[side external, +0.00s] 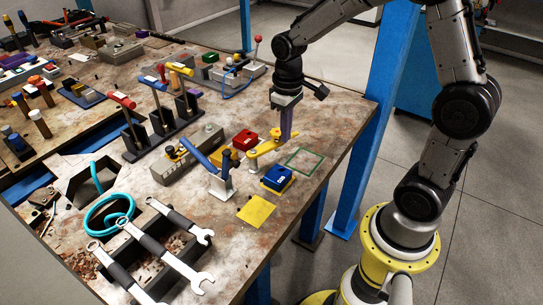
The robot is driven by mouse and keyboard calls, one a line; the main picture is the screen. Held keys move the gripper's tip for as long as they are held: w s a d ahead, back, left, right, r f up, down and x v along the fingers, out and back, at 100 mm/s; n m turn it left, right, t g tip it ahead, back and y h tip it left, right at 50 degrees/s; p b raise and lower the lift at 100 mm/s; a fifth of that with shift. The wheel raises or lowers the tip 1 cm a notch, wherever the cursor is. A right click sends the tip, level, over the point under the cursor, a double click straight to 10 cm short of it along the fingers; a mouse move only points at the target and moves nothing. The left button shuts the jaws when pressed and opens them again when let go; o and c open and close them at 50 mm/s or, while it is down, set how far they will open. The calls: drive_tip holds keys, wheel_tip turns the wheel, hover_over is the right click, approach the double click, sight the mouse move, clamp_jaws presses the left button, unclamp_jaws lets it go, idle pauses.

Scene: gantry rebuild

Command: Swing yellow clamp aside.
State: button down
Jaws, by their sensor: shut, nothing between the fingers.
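The yellow clamp (264,149) is a flat yellow arm on the worktable, lying between a red block (245,139) and a green square outline (305,160). My gripper (286,137) points straight down at the right part of the clamp. Its fingers are shut with nothing between them. The fingertips look close to or against the clamp, but I cannot tell whether they touch it. A blue block (277,177) on a yellow base sits just in front of the clamp.
A blue-handled clamp on a metal bracket (220,185) stands left of the blue block. A yellow square (257,210) lies in front. Wrenches (160,250) and a teal cable coil (108,214) are at front left. T-handled tools (160,105) stand behind. Bare tabletop (335,115) lies right of my gripper.

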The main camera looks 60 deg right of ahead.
drive_tip(key=shift+w+d, duration=0.3)
drive_tip(key=shift+w, duration=0.15)
drive_tip(key=shift+w+d, duration=0.3)
drive_tip(key=shift+w, duration=0.25)
drive_tip(key=shift+s, duration=0.15)
drive_tip(key=shift+s+a, duration=0.15)
drive_tip(key=shift+s, duration=0.05)
wheel_tip(320, 180, up, 9)
idle(1.1)
